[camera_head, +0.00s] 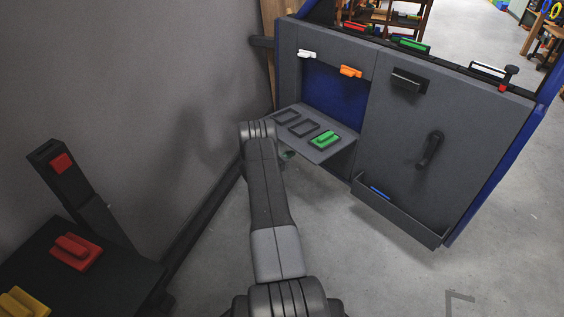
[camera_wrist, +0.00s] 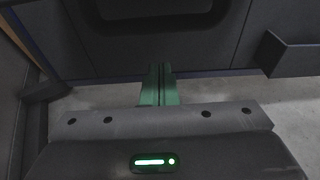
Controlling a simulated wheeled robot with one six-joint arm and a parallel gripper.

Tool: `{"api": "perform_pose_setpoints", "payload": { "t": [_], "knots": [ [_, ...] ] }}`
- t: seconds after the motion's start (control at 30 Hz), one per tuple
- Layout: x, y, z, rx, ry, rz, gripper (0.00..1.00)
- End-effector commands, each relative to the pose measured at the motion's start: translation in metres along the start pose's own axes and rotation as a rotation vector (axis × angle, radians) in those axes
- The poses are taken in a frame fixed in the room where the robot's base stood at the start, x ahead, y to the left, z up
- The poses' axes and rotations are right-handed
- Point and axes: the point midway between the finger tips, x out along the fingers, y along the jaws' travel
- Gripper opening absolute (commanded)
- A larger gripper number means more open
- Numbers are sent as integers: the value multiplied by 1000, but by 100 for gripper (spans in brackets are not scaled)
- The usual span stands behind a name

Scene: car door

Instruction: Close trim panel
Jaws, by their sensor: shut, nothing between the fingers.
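The trim panel (camera_head: 345,138) is a grey flap folded down and out from the door, roughly level, in the head view. It has dark rectangular outlines and a green block (camera_head: 323,140) on its upper face. Behind it the door shows a blue recess (camera_head: 334,92). My gripper (camera_head: 288,155) is low beside the flap's near left edge, mostly hidden behind my own arm. In the wrist view my gripper (camera_wrist: 160,70) shows its green fingers together and empty, pointing toward the door. I cannot tell whether it touches the panel.
The door (camera_head: 445,110) has a dark handle (camera_head: 430,149) and a low tray (camera_head: 400,218), also at the right in the wrist view (camera_wrist: 290,55). White (camera_head: 307,54) and orange (camera_head: 350,71) blocks sit above the recess. A grey wall (camera_head: 130,90) stands left; floor at front right is clear.

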Motion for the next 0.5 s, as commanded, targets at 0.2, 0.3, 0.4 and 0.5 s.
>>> {"api": "perform_pose_setpoints", "payload": {
  "t": [0.2, 0.3, 0.4, 0.5],
  "knots": [
    [-9, 1, 24, 2, -1, 2, 0],
    [-11, 1, 28, 3, -1, 2, 0],
    [-11, 1, 30, 3, -1, 2, 0],
    [-12, 1, 30, 3, -1, 1, 0]
  ]
}}
